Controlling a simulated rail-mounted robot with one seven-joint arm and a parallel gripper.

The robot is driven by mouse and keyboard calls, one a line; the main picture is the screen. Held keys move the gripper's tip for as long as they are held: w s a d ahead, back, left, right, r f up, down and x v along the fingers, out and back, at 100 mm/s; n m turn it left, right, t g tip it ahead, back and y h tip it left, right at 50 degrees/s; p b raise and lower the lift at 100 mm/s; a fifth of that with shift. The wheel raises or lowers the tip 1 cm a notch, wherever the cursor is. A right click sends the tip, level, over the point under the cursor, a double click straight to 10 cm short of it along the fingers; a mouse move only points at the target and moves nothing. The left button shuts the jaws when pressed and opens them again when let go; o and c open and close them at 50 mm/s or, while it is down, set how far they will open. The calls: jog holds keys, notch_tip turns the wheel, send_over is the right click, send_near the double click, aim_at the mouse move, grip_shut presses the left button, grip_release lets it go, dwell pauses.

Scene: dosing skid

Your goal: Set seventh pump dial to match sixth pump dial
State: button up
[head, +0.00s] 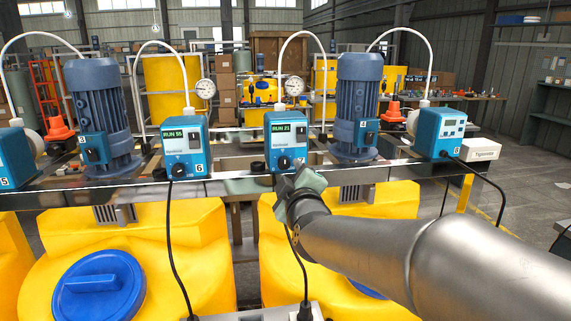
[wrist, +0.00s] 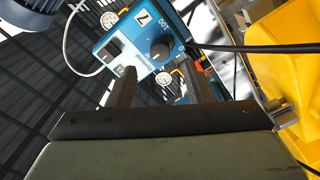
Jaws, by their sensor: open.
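The sixth pump (head: 186,143) is a blue box labelled 6; its lit display seems to read RUN 55. Its black dial (head: 178,170) is at the lower left of its face. The seventh pump (head: 286,141) has a green display reading RUN 21. Its black dial (head: 284,162) shows just above my gripper (head: 299,178). In the wrist view the seventh pump dial (wrist: 161,50) sits just beyond the two open fingertips (wrist: 158,70), roughly between them. The fingers look apart from the dial. Its pointer setting is too small to read.
A metal rail (head: 230,186) carries the pumps. Blue motors (head: 358,105) stand between them. Black cables hang below the pumps. Yellow tanks (head: 190,240) with blue lids fill the front. Another pump (head: 440,132) labelled 8 stands at the right. White hoses arch above.

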aim_at(285, 165)
jog(key=p+x, duration=0.1)
jog(key=x, duration=0.6)
jog(key=c, duration=1)
